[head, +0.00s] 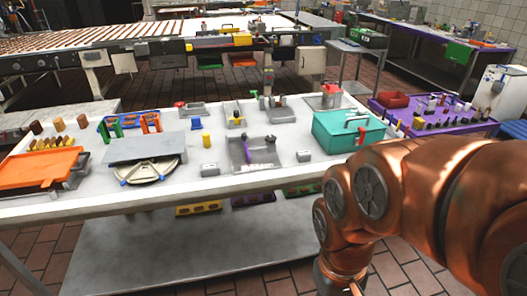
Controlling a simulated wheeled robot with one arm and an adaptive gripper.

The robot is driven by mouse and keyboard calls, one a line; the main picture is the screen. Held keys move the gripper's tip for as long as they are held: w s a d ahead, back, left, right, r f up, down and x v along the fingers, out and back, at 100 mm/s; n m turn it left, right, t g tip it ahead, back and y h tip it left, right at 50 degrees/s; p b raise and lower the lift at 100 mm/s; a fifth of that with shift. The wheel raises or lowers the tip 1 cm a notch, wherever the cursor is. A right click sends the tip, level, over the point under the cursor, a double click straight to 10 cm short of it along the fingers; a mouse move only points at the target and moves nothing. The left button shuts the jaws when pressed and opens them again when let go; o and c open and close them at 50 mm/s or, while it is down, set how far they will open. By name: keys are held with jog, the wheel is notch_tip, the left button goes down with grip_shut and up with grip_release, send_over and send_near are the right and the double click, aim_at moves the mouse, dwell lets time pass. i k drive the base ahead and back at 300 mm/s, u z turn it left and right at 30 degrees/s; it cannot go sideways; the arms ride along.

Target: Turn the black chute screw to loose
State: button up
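I cannot pick out the black chute screw for certain at this size. Small dark knobs (271,101) stand among the grey fixtures at the back of the white table (235,182). My copper arm comes in from the right and bends down in front of the table's right front corner. It runs out at the bottom edge, so my gripper and its fingers are not visible.
An orange tray (38,167) and a grey slab over a round plate (148,169) take up the table's left. A grey tray with a purple tool (247,150) lies mid-table. A purple table (440,122) stands right. A roller conveyor (90,42) runs behind.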

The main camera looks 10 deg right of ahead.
aim_at(271, 139)
jog(key=u, duration=0.5)
jog(key=i, duration=1.25)
jog(key=z, duration=0.35)
